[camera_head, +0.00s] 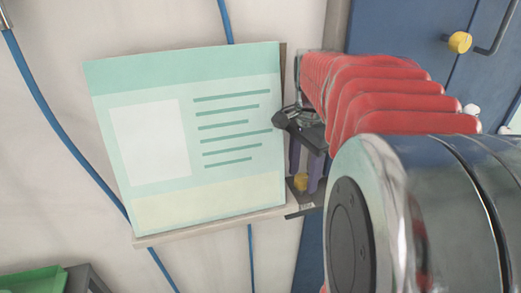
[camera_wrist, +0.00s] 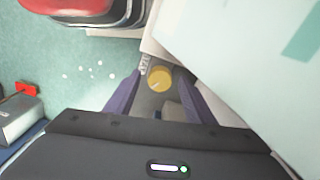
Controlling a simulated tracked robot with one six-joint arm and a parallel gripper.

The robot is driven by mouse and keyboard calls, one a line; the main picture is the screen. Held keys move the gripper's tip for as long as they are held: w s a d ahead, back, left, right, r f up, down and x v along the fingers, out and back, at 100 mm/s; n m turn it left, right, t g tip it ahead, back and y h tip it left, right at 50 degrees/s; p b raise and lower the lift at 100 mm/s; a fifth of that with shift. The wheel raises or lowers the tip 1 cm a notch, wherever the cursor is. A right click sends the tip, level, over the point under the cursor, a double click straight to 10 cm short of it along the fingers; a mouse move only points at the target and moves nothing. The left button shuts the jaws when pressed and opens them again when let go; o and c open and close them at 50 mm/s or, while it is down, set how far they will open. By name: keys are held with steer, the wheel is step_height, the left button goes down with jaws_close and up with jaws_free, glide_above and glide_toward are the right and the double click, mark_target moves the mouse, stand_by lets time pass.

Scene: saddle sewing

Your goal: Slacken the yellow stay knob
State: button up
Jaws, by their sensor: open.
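A round yellow knob (camera_wrist: 158,79) shows in the wrist view, beyond the fingertips and between their lines. It also shows in the head view (camera_head: 301,182), small, beside the lower right corner of the pale green board. My gripper (camera_wrist: 160,84) is open, its two purple fingers apart on either side of the knob in the picture. In the head view my gripper (camera_head: 304,178) points down at the knob and partly hides it. I cannot tell whether the fingers touch it.
The pale green board (camera_head: 237,145) on a ledge (camera_head: 190,232) stands close left of my gripper. A second yellow knob (camera_head: 460,42) is on the blue cabinet (camera_head: 410,30). Blue cables (camera_head: 62,133) hang on the wall. A red-topped thing (camera_wrist: 70,8) shows in the wrist view.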

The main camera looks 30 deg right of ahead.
steer(key=shift+f, duration=0.25)
steer(key=shift+c, duration=0.5)
steer(key=c, duration=1)
